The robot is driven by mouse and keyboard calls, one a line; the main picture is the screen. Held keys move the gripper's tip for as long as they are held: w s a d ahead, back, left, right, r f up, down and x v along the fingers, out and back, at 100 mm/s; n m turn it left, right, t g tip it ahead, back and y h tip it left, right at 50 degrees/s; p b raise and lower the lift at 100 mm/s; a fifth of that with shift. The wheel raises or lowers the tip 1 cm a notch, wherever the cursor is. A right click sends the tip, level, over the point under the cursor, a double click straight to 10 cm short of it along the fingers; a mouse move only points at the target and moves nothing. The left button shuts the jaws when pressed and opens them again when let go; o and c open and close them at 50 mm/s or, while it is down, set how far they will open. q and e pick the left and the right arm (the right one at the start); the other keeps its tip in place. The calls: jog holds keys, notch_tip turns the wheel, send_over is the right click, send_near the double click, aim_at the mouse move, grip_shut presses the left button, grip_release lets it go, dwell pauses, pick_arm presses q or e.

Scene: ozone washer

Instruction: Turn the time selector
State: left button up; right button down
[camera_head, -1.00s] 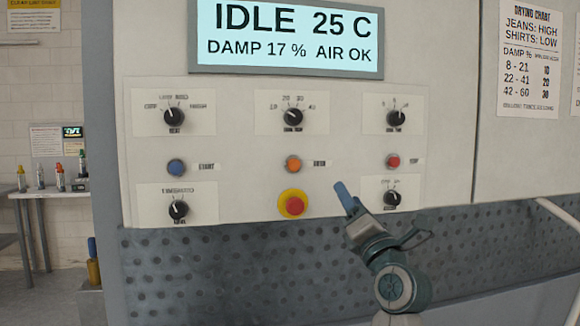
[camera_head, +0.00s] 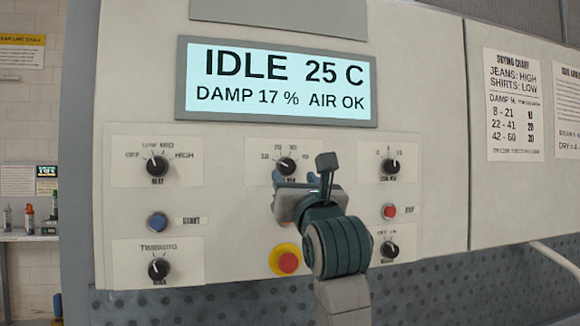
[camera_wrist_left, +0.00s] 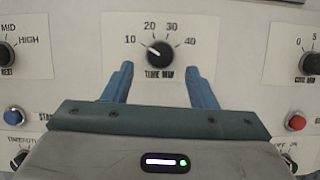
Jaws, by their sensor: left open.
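The time selector (camera_head: 286,166) is a round black knob at the top middle of the panel. In the left wrist view the knob (camera_wrist_left: 160,53) has marks 10, 20, 30 and 40 around it, and its pointer line tilts up-left towards 10. My left gripper (camera_head: 297,178) is in front of the panel, just below the knob. In the wrist view my two blue fingers (camera_wrist_left: 160,68) are spread wide, one on each side below the knob, with nothing between them. I cannot tell how far the fingertips are from the panel. My right gripper is not in view.
The heat knob (camera_head: 157,166) is left and the cool knob (camera_head: 391,166) right of the selector. Below are a blue start button (camera_head: 158,222), a red stop button (camera_head: 389,211) and a red emergency button (camera_head: 288,262) on yellow.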

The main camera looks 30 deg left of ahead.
aim_at(289, 168)
pick_arm(q)
jog(key=shift+p+x, duration=0.5)
jog(key=shift+x, duration=1.8)
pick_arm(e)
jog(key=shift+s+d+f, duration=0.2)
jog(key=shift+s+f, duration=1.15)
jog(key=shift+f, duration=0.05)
